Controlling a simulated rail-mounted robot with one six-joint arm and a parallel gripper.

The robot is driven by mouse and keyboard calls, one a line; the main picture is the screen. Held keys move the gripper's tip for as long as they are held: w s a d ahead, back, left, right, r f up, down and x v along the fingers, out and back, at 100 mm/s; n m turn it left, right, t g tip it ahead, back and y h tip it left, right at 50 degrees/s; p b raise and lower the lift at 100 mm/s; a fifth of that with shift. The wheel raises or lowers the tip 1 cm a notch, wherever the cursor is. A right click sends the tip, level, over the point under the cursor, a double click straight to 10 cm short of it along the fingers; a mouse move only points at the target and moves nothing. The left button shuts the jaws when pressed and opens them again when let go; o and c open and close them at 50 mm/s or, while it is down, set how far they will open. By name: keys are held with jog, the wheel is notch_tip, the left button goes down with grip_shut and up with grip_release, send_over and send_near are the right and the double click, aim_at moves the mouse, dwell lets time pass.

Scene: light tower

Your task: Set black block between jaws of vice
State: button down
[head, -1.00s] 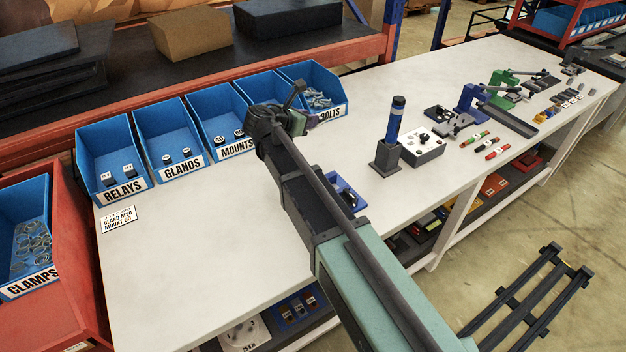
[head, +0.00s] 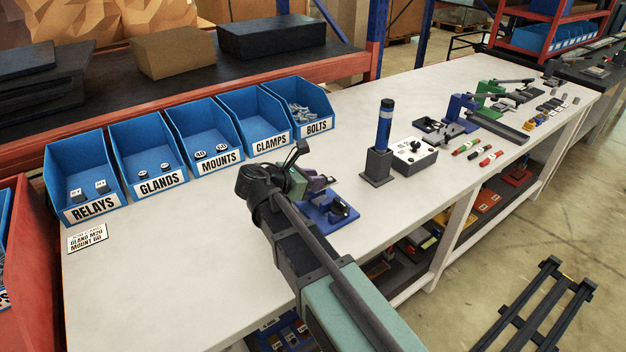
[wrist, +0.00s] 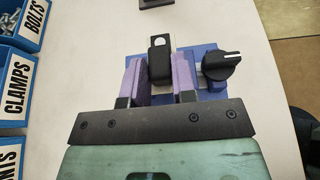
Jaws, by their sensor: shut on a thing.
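The blue vice (head: 316,214) sits on the white bench, with a black knob (head: 339,209) at its right side. In the wrist view the vice (wrist: 188,57) lies under and beyond my fingers, and its black knob (wrist: 222,65) has a white line. My gripper (head: 318,183) is at the vice, pointing toward it. In the wrist view my purple fingers are shut on the black block (wrist: 159,62), which has a pale round spot at its far end. The block is over the vice; my fingers and gripper body hide the jaws, so I cannot tell whether it is seated.
Blue bins (head: 186,163) line the back of the bench to the left. A dark stand with a blue cylinder (head: 384,125) and a grey control box (head: 414,154) stand right of the vice.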

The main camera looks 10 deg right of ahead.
aim_at(313, 208)
notch_tip(313, 208, down, 6)
jog(key=b, duration=0.4)
jog(key=shift+r+b, duration=0.15)
jog(key=shift+b, duration=0.2)
jog(key=shift+r, duration=0.1)
jog(key=c, duration=1)
grip_release()
jog(key=shift+o, duration=0.8)
jog(key=p+v, duration=0.4)
jog(key=v, duration=0.7)
